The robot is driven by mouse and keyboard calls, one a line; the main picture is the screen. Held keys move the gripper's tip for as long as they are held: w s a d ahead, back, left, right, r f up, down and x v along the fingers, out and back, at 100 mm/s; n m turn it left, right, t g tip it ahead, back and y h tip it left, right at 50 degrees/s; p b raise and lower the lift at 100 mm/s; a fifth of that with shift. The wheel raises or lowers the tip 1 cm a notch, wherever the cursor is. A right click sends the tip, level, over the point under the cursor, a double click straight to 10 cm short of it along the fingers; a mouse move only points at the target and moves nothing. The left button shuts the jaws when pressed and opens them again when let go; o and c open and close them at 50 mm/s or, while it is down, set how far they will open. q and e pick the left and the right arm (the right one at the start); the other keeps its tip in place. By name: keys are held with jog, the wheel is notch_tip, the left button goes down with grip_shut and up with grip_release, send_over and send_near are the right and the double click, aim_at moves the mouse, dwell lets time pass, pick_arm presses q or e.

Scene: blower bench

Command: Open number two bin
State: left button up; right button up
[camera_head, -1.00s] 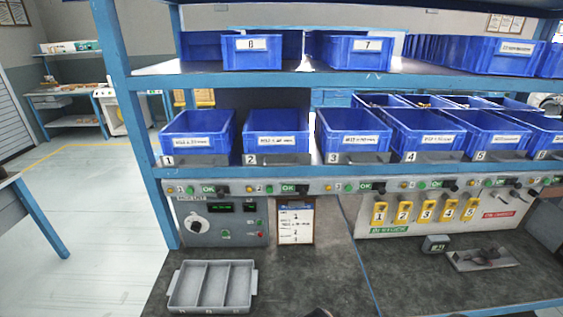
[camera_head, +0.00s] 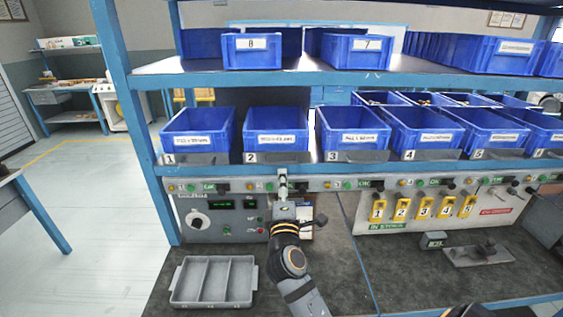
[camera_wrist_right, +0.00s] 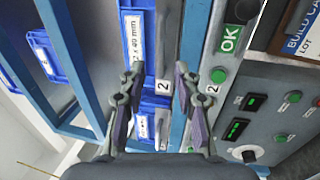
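The number two bin (camera_head: 275,125) is a blue open-topped tub on the middle shelf, second from the left. A grey plate (camera_head: 285,157) with a "2" tag runs along its lower front. In the right wrist view the bin's blue front with its white label (camera_wrist_right: 132,40) lies sideways, with the "2" tag beside it. My right gripper (camera_head: 283,178) is upright in front of the shelf edge below this bin. In the wrist view its fingers (camera_wrist_right: 158,74) are apart with nothing held, around the view of the plate. My left gripper is out of view.
The control strip (camera_head: 340,185) with OK lamps and buttons runs below the shelf. Bin 1 (camera_head: 197,128) and bin 3 (camera_head: 352,125) flank bin 2. A grey divided tray (camera_head: 214,281) lies on the bench at left. My right arm partly hides the clipboard.

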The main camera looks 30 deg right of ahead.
aim_at(282, 163)
jog(key=p+x, duration=0.2)
jog(key=x, duration=0.6)
jog(key=shift+d, duration=0.1)
jog(key=shift+f, duration=0.1)
grip_shut()
